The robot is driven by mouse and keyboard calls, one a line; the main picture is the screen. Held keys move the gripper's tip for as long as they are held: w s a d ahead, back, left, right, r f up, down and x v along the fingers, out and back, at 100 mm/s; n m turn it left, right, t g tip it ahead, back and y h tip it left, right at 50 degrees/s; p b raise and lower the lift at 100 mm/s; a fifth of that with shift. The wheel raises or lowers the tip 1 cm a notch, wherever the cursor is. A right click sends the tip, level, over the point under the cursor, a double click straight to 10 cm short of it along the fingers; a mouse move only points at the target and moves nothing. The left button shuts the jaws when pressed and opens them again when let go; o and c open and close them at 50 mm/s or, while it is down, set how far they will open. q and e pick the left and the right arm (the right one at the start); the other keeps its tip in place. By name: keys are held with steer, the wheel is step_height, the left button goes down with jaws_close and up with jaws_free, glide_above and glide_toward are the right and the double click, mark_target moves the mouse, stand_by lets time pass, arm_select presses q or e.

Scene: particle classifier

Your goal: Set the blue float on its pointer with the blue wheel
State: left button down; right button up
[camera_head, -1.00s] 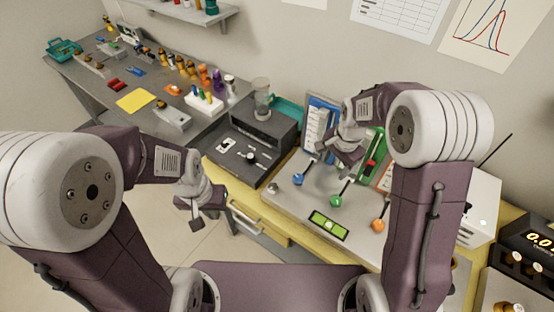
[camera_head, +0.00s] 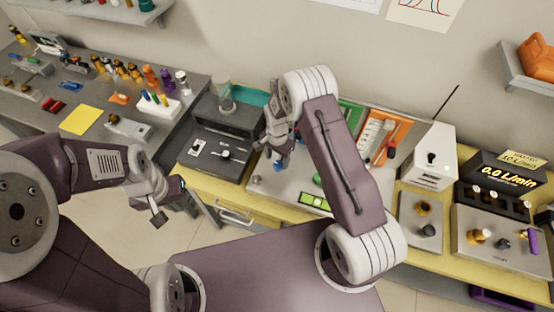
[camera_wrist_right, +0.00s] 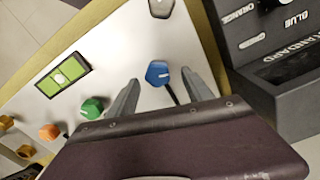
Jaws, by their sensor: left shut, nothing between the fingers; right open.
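The blue wheel (camera_wrist_right: 157,73) lies between the two fingers of my right gripper (camera_wrist_right: 159,78) in the right wrist view. The fingers are open around it; I cannot tell whether they touch it. In the head view my right gripper (camera_head: 278,152) is above the blue wheel (camera_head: 278,167), which is partly covered. The blue float, its tube and its pointer are hidden behind my right arm. My left gripper (camera_head: 159,218) is shut and empty, off the front of the benches.
The green wheel (camera_wrist_right: 92,108) and orange wheel (camera_wrist_right: 50,131) stand in a row with the blue one. A dark box (camera_wrist_right: 285,75) stands close to my right gripper. The orange board (camera_head: 391,137) stands behind.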

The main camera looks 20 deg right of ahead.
mark_target(279, 166)
steer(key=shift+s+d+f, duration=0.1)
steer(key=shift+d+f, duration=0.05)
steer(key=shift+f, duration=0.5)
steer(key=shift+s+d+f, duration=0.15)
steer(key=shift+d+f, duration=0.05)
steer(key=shift+f, duration=0.35)
arm_select(q)
steer(key=shift+s+d+r, duration=0.25)
steer(key=shift+r, duration=0.15)
arm_select(e)
steer(key=shift+a, duration=0.15)
steer(key=c, duration=0.3)
jaws_close()
arm_select(q)
steer(key=shift+f, duration=0.25)
arm_select(e)
steer(key=shift+w+n, duration=0.2)
steer(key=shift+n, duration=0.1)
